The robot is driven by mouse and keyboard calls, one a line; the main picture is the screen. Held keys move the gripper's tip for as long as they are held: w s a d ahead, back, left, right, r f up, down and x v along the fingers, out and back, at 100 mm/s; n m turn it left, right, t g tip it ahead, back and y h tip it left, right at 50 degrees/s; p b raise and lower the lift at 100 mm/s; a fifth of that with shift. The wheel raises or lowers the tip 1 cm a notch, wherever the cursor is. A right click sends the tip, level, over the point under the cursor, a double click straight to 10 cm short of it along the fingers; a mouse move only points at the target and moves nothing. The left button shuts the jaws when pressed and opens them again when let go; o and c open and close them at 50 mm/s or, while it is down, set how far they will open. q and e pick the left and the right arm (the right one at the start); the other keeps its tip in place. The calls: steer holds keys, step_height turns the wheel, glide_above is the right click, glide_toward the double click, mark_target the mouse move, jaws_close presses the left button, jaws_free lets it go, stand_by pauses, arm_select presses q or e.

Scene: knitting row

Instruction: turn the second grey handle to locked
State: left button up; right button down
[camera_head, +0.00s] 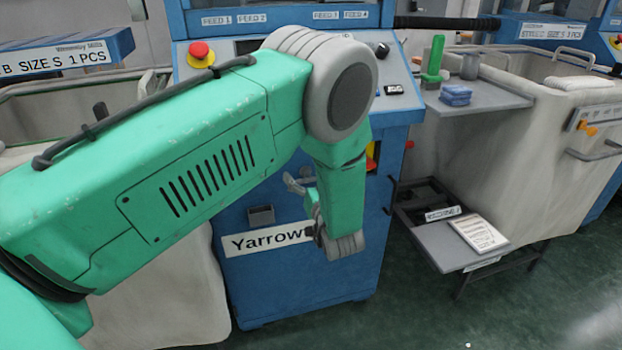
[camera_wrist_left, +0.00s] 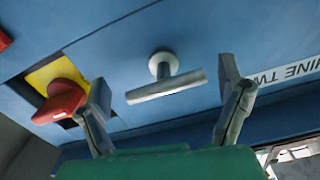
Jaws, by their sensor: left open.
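A grey T-shaped handle (camera_wrist_left: 166,90) stands out from a blue panel in the left wrist view. Its bar lies crosswise and slightly tilted in that picture. My left gripper (camera_head: 298,181) is low in front of the blue machine in the head view, partly covered by my arm. In the left wrist view its two grey fingers are spread, one towards each end of the bar, with gaps showing. The handle cannot be made out in the head view. My right gripper is out of view.
A red knob on a yellow plate (camera_wrist_left: 47,74) sits beside the handle, close to one finger. A red button (camera_head: 201,54) tops the blue machine (camera_head: 290,285). A grey side shelf (camera_head: 490,95) and a low step (camera_head: 455,250) stand at right.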

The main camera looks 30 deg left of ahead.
arm_select(q)
steer(key=shift+a, duration=0.3)
steer(key=c, duration=1.1)
steer(key=shift+o, duration=0.2)
steer(key=shift+d+n, duration=0.1)
steer(key=shift+n, duration=0.2)
steer(key=n, duration=0.3)
steer(key=shift+n+p, duration=0.3)
steer(key=n, duration=0.4)
steer(key=shift+n, duration=0.3)
steer(key=n, duration=0.9)
steer(key=shift+n, duration=0.3)
